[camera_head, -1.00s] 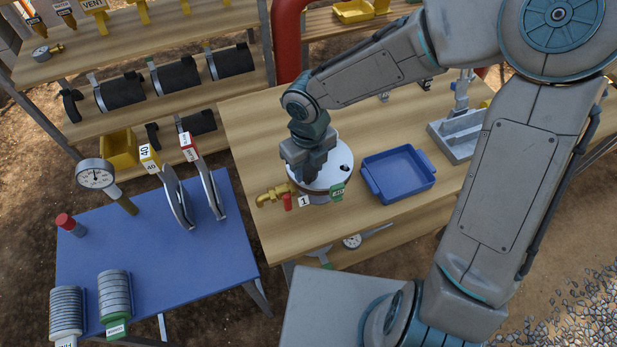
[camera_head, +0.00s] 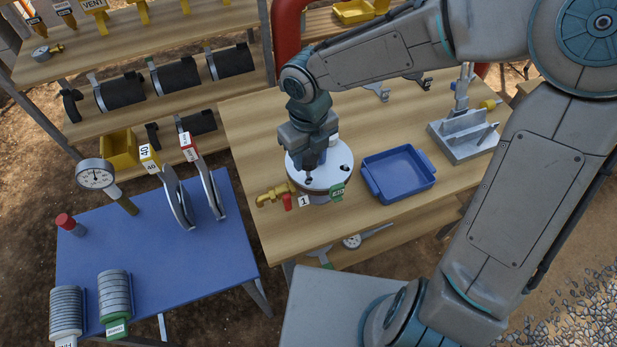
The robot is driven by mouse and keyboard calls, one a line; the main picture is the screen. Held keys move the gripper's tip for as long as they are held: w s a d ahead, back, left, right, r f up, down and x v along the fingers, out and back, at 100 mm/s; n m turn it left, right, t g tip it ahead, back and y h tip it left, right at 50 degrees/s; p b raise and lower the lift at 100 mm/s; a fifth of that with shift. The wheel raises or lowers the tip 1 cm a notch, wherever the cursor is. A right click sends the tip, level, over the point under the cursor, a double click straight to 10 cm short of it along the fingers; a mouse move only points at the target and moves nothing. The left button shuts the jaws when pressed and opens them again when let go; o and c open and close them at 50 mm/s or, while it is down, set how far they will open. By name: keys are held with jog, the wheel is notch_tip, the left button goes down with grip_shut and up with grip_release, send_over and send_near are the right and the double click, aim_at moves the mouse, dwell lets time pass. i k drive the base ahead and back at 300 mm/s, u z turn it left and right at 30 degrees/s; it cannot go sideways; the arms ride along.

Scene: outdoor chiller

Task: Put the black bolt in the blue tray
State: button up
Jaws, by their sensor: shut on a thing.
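My gripper (camera_head: 308,169) is shut on the black bolt (camera_head: 308,181), above the left part of a round white-topped flange (camera_head: 322,183). Only a small dark end of the bolt shows below the fingers. I cannot tell whether this end is clear of the flange top. The blue tray (camera_head: 399,174) lies on the wooden bench just right of the flange. The tray is empty.
A yellow valve with a red handle (camera_head: 276,194) and a green tag (camera_head: 337,192) sit at the flange. A grey metal fixture (camera_head: 464,135) stands right of the tray. The blue table (camera_head: 150,255) at left holds a gauge and discs.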

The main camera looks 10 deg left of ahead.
aim_at(384, 180)
jog(key=k, duration=0.95)
